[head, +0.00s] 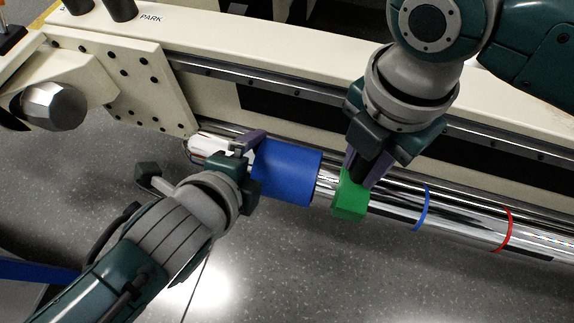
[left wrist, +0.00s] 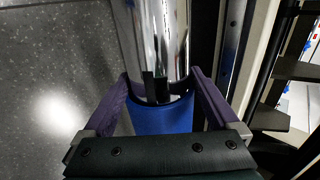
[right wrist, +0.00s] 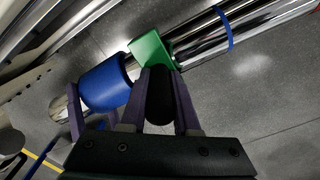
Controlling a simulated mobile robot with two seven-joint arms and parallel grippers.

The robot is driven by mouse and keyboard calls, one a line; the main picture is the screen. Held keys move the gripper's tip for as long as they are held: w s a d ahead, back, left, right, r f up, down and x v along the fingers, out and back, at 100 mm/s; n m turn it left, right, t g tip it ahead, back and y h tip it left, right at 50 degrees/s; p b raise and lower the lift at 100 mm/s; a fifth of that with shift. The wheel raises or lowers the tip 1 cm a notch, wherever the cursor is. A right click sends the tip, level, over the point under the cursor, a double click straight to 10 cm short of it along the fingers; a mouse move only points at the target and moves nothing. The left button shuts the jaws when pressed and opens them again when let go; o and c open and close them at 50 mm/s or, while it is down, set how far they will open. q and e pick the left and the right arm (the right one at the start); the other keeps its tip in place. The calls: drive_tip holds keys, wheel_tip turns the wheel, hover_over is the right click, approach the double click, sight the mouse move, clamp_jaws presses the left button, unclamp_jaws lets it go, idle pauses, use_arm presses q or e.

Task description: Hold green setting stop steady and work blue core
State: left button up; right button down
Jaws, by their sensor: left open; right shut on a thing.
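The blue core (head: 287,172) is a thick sleeve around a shiny chrome bar. My left gripper (head: 248,150) is open at the core's left end. In the left wrist view, the fingers of my left gripper (left wrist: 160,78) stand on either side of the blue core (left wrist: 162,118); I cannot tell if they touch it. The green setting stop (head: 350,196) sits on the bar just right of the core, with a short gap. My right gripper (head: 358,168) is shut on its dark grip, which shows between the fingers in the right wrist view, beside the green block (right wrist: 151,49).
The chrome bar (head: 457,224) runs on to the right with a blue ring (head: 422,208) and a red ring (head: 503,230). A cream machine frame (head: 250,45) with a rail lies behind it. The grey floor (head: 330,270) in front is clear.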

sight(266, 175)
use_arm(q)
drive_tip(key=shift+s+d, duration=0.25)
drive_tip(key=shift+d, duration=0.55)
drive_tip(key=shift+s+d, duration=0.2)
drive_tip(key=shift+d, duration=0.55)
use_arm(e)
drive_tip(key=shift+d+f, duration=0.1)
drive_tip(key=shift+f, duration=0.05)
use_arm(q)
drive_tip(key=shift+a, duration=0.1)
drive_tip(key=shift+w+a, duration=0.25)
drive_tip(key=shift+a, duration=0.45)
drive_tip(key=shift+s+a+r, duration=0.15)
drive_tip(key=v, duration=0.7)
drive_tip(key=shift+s+r, duration=0.1)
drive_tip(key=shift+s, duration=0.1)
drive_tip(key=shift+s+r, duration=0.4)
drive_tip(key=shift+r, duration=0.05)
